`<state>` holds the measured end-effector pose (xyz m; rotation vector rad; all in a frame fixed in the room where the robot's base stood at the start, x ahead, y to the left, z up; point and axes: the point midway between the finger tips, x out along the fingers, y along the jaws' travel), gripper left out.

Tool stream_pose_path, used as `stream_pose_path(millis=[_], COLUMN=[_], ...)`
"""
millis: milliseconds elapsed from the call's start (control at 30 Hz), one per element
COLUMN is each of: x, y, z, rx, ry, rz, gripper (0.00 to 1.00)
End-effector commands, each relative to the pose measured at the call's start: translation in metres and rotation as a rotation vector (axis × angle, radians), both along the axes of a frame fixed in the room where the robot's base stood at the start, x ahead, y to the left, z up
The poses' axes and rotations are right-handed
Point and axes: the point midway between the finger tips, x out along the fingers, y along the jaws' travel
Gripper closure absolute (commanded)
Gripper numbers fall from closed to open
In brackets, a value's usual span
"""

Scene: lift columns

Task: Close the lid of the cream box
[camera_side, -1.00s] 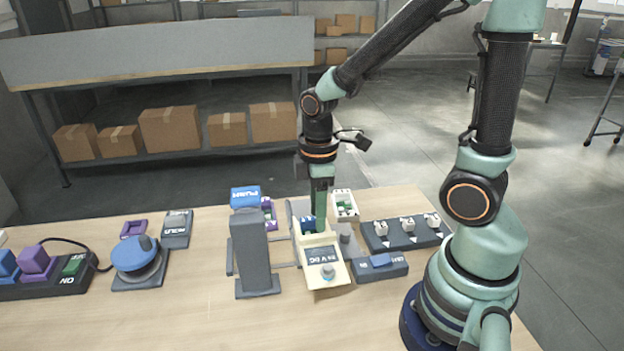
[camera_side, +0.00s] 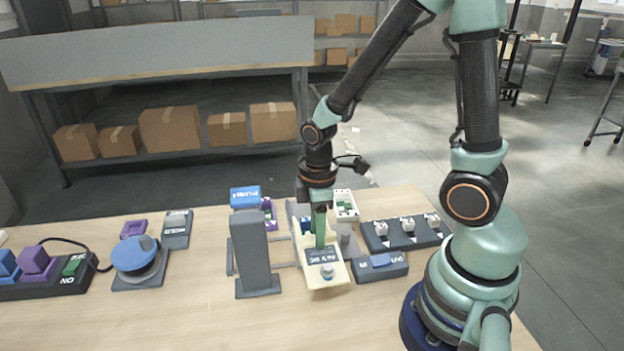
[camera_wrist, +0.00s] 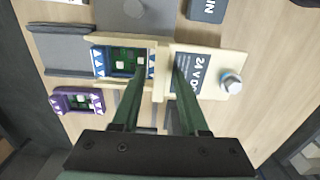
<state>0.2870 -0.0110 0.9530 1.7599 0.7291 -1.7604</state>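The cream box (camera_wrist: 98,40) shows in the wrist view with its lid open. It holds a green board between blue-and-white edges. The lid (camera_wrist: 208,60) is folded out to the right, with a dark "24 V DC" label and a round grey knob (camera_wrist: 230,84). In the side view the lid (camera_side: 336,279) lies toward the camera, and my gripper partly hides the box body behind it. My gripper (camera_side: 320,246) points down over the label's far edge. In the wrist view its fingers (camera_wrist: 160,64) are apart and empty, over the hinge side. Contact with the lid cannot be told.
A dark grey upright block (camera_side: 252,255) stands left of the lid. A purple holder (camera_wrist: 78,101) lies near the box. The front table area is clear.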

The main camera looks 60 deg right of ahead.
Motion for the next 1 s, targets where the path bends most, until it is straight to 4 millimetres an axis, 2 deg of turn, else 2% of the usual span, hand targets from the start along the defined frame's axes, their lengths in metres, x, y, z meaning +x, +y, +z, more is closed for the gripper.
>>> stream_pose_path(millis=[33,100,367,1000], x=[0.0,0.0,0.002,0.028], y=[0.0,0.0,-0.002,-0.027], z=[0.0,0.0,0.0,0.001], rx=[0.0,0.0,0.0,-0.001], ry=[0.0,0.0,0.0,-0.002], rz=[0.0,0.0,-0.001,-0.002], gripper=[0.79,1.0,1.0,1.0])
